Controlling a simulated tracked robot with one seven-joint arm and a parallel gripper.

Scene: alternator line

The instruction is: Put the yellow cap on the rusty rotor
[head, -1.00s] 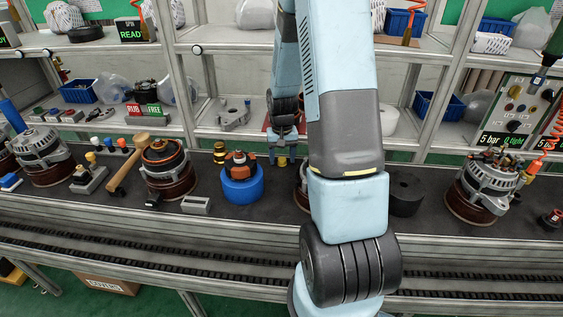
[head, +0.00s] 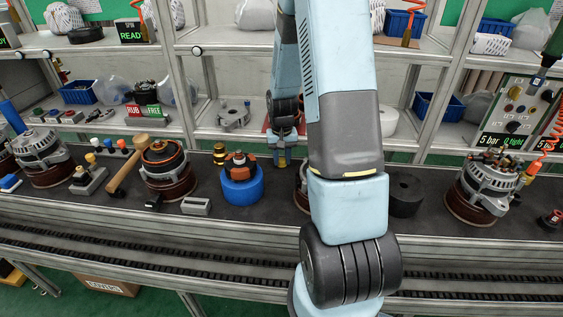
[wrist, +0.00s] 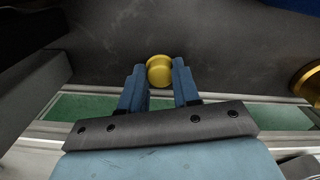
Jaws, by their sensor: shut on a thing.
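The yellow cap (wrist: 159,71) is between my gripper's fingertips in the wrist view, and my gripper (wrist: 160,78) is shut on it. In the head view the cap (head: 281,162) shows small and low between the fingers of my gripper (head: 282,154), at the back of the dark bench. The rusty rotor (head: 240,162), orange-brown, appears to be the one standing in a blue ring (head: 242,188), left of and nearer than my gripper. Whether the cap still touches the bench I cannot tell.
A brass stacked part (head: 219,154) stands behind and left of the blue ring; a brass part (wrist: 309,82) also shows at the wrist view's right edge. My arm hides part of the bench. A black cylinder (head: 406,194) and an alternator (head: 486,187) stand right.

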